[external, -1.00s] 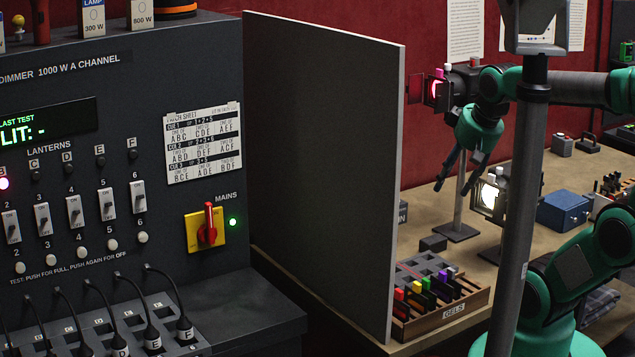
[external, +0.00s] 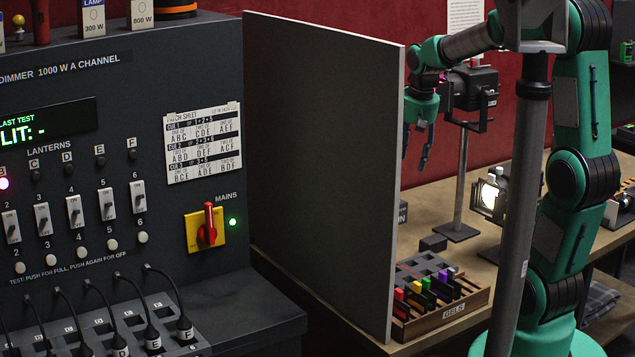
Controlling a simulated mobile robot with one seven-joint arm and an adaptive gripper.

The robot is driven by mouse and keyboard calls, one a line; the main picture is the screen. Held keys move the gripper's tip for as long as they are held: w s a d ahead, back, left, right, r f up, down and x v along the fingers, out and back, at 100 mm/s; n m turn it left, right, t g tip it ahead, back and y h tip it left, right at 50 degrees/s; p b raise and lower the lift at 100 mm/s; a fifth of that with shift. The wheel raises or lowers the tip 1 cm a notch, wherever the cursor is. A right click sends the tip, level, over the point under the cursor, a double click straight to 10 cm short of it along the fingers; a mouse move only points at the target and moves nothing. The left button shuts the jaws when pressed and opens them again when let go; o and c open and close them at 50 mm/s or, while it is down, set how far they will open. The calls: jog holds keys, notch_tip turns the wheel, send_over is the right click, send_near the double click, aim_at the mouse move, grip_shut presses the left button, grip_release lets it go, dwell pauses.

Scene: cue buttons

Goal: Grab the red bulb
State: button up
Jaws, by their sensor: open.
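No object that is clearly a red bulb shows. A red upright item (external: 40,22) is cut off at the top left, on top of the dimmer cabinet; I cannot tell what it is. Beside it is a small yellow knob-like item (external: 18,22). My gripper (external: 414,158) hangs fingers down, open and empty, just right of the grey partition's upper edge. It is in front of the red wall, left of a black lantern (external: 477,88) on a stand.
The tall grey partition (external: 320,160) stands between the dimmer cabinet (external: 120,180) and the wooden bench (external: 425,205). A gel box (external: 455,312) with coloured tabs is on the bench. A lit lamp (external: 490,196) stands behind it. A grey post (external: 520,210) crosses the foreground.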

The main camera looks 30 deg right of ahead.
jog(key=w+d+f+g, duration=0.1)
jog(key=w+d+f, duration=0.2)
jog(key=w+f, duration=0.3)
jog(key=w+d+f+n+g, duration=0.1)
jog(key=w+d+f, duration=0.3)
jog(key=f, duration=0.5)
jog(key=w+d+f, duration=0.4)
jog(key=w+f, duration=0.3)
jog(key=w, duration=0.1)
jog(key=shift+d+f+g, duration=0.25)
jog(key=shift+f+g, duration=0.1)
jog(key=shift+g, duration=0.05)
jog(key=shift+f, duration=0.15)
jog(key=shift+f+b, duration=0.35)
jog(key=shift+f, duration=3.8)
jog(key=shift+f, duration=0.1)
jog(key=shift+f+b, duration=0.55)
jog(key=shift+f, duration=2)
jog(key=c, duration=1.1)
